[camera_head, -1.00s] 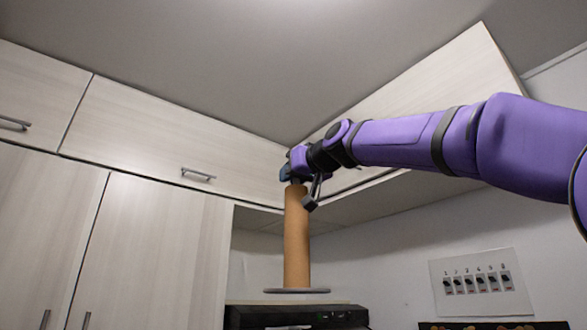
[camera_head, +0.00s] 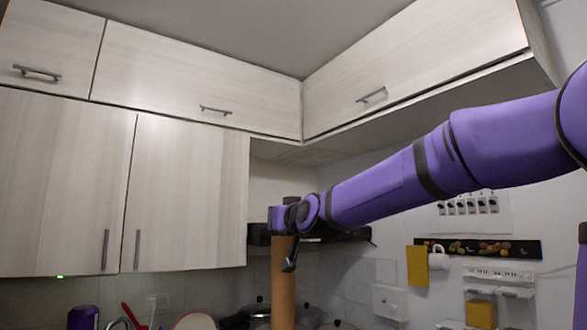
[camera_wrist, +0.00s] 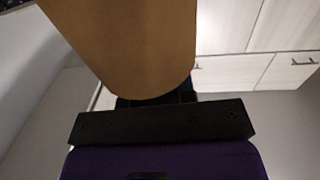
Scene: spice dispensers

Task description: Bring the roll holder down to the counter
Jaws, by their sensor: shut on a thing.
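The roll holder (camera_head: 283,285) shows in the head view as an upright brown cylinder below my gripper. Its lower end runs down among the pots, and its base cannot be made out. My gripper (camera_head: 284,232) is shut on the top of the roll holder. In the wrist view the brown roll (camera_wrist: 130,45) fills the upper left, close in front of the dark gripper body. The fingertips are mostly hidden there. The counter surface is not clearly visible.
Wall cabinets (camera_head: 185,190) line the left and back. A dark hood or shelf (camera_head: 345,234) is behind my gripper. Pots (camera_head: 310,314) are near the roll's lower part. A purple container (camera_head: 83,318) is at lower left. A rack with hooks (camera_head: 480,248) hangs on the right wall.

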